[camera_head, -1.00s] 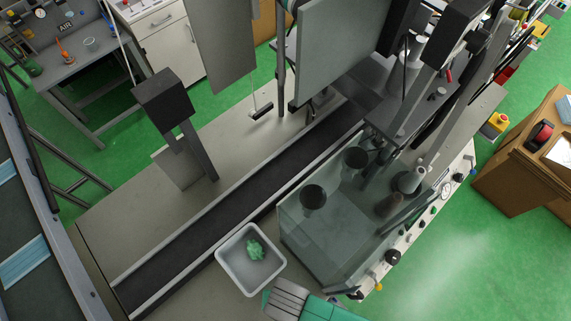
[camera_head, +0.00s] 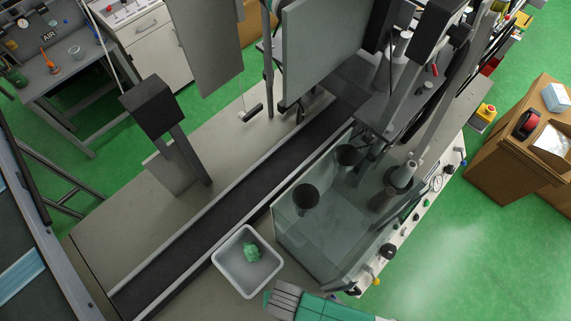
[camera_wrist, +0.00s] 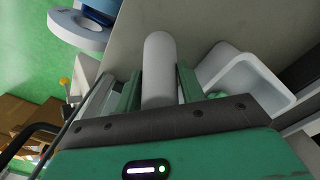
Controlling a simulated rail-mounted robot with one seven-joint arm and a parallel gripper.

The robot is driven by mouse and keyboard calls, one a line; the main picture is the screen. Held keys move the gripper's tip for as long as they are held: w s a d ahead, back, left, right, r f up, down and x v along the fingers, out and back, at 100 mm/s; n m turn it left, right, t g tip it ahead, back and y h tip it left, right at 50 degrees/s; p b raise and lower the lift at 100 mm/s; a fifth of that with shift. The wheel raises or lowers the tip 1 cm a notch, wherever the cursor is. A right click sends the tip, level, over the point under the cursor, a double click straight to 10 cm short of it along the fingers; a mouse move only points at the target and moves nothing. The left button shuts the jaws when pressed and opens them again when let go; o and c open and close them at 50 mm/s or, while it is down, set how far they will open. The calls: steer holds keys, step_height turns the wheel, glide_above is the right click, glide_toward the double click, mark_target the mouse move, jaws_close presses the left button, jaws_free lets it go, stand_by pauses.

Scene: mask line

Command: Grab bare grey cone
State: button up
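I cannot tell which is the bare one. My gripper (camera_head: 270,298) is at the bottom of the head view, near the bin and well apart from both. In the wrist view, the green fingers of my gripper (camera_wrist: 160,88) stand apart. A pale grey round-ended cylinder (camera_wrist: 159,60) shows between them. Its lower end is hidden, and I cannot tell whether it is gripped.
A pale bin (camera_head: 222,268) holding a green lump (camera_head: 252,252) stands left of my gripper. The booth's clear wall (camera_head: 305,250) rises nearby, with dark round pieces (camera_head: 305,197) inside. A dark conveyor (camera_head: 215,220) runs diagonally past the bin.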

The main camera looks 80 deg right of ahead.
steer(key=shift+c, duration=0.9)
steer(key=shift+r, duration=0.1)
steer(key=r, duration=0.3)
steer(key=shift+s+r, duration=0.15)
steer(key=shift+s, duration=0.2)
steer(key=s+a+b, duration=0.1)
steer(key=s+a, duration=0.1)
steer(key=s, duration=0.5)
steer(key=s+a+r+b, duration=0.1)
steer(key=s+a, duration=0.1)
steer(key=s, duration=0.5)
steer(key=shift+s+a+r, duration=0.2)
steer(key=shift+s+r, duration=0.05)
steer(key=shift+r, duration=0.05)
